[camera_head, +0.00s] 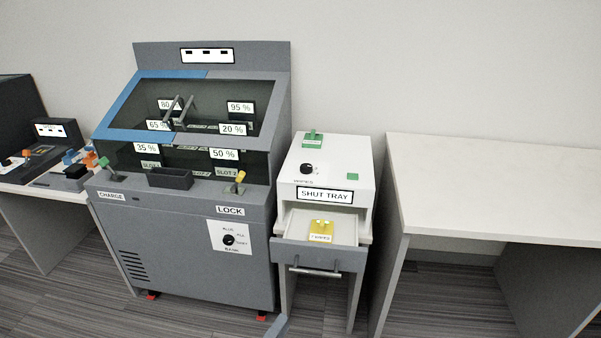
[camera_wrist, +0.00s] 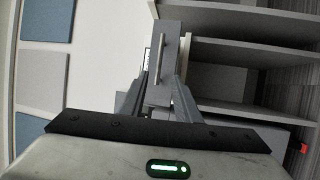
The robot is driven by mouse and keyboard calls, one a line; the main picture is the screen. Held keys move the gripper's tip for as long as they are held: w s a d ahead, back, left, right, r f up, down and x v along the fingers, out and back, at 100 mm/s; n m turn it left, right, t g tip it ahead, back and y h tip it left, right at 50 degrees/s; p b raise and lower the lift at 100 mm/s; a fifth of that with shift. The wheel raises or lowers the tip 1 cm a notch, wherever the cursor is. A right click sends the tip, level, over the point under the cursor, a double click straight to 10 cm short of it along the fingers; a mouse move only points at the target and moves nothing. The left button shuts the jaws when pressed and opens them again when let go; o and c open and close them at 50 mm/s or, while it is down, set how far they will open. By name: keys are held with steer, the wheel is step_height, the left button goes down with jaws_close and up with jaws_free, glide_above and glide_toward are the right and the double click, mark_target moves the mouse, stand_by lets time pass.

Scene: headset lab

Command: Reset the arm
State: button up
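My gripper (camera_wrist: 158,88) shows in the wrist view, its two grey fingers standing apart with nothing held between them. Beyond the fingertips is a grey drawer front with a bar handle (camera_wrist: 157,62). In the head view the grey drawer front (camera_head: 318,257) of the white cabinet labelled SHUT TRAY (camera_head: 325,195) is pulled out. A yellow labelled piece (camera_head: 321,230) lies in the open tray. A small blue-grey piece at the bottom edge of the head view may be part of my arm; I cannot tell. The rest of my arm is out of the head view.
A grey charging cabinet (camera_head: 190,250) with a tilted, blue-edged window stands left of the white cabinet. A white-topped table (camera_head: 500,185) stands at right, its top bare. Another table (camera_head: 45,190) with small coloured items is at far left. Striped floor shows in front.

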steer(key=s+d+r+m+g+y, duration=0.35)
steer(key=d+r, duration=0.35)
steer(key=r, duration=0.4)
steer(key=s+d+r+m+g+y, duration=0.4)
steer(key=d+r, duration=0.3)
steer(key=r, duration=0.5)
steer(key=s+d+r+m+g+y, duration=0.25)
steer(key=d+r+m+g, duration=0.35)
steer(key=r, duration=0.5)
step_height(320, 180, up, 24)
steer(key=d+n+t+p, duration=0.1)
steer(key=n+p, duration=0.1)
steer(key=p, duration=2.2)
steer(key=shift+w+d+r+t, duration=0.2)
steer(key=shift+w+t, duration=0.1)
steer(key=shift+t, duration=0.05)
